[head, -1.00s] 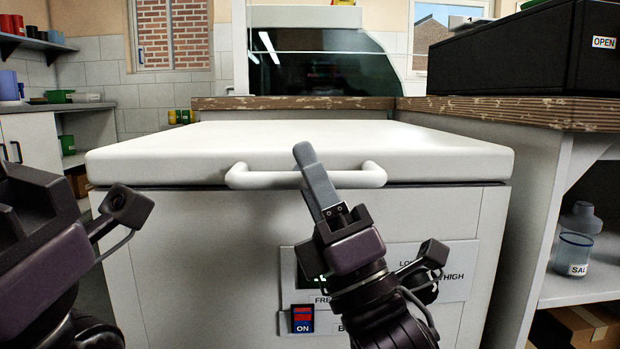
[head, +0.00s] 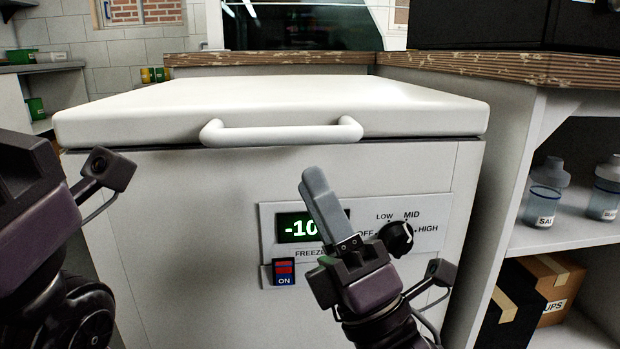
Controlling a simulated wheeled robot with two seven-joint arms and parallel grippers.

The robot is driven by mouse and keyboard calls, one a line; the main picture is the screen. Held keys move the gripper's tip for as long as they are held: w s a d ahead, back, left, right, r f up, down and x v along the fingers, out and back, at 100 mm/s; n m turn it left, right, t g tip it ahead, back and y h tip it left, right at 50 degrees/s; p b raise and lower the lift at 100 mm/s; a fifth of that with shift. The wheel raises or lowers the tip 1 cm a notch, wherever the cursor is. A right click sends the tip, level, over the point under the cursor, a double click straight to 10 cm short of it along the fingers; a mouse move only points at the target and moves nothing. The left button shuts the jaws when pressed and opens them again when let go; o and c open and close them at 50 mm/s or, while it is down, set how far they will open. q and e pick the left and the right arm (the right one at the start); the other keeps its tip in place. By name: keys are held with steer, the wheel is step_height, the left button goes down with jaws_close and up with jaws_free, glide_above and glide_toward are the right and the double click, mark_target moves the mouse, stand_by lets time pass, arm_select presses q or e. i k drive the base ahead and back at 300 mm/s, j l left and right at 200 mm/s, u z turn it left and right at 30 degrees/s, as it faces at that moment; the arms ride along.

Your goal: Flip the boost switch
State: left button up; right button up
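The chest freezer's control panel (head: 440,213) is on its front. It carries a green display (head: 292,227) reading "-10", partly covered by my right gripper. A black dial (head: 397,239) has OFF, LOW, MID and HIGH around it. A red and blue rocker switch (head: 284,272) marked ON sits at the panel's lower left. Any boost label is hidden behind my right arm. My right gripper (head: 318,190) is in front of the panel, right of the rocker switch, pointing up; its fingers appear together with nothing between them. My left arm is at the left edge, its fingers out of frame.
The white freezer lid (head: 270,103) is down, with a bar handle (head: 282,133) jutting out above the panel. A wooden counter (head: 480,65) runs behind and right. Open shelves at right hold jars (head: 545,192) and a cardboard box (head: 556,285).

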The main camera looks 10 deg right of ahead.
mark_target(284, 270)
steer(key=k+l, duration=0.8)
steer(key=l, duration=0.1)
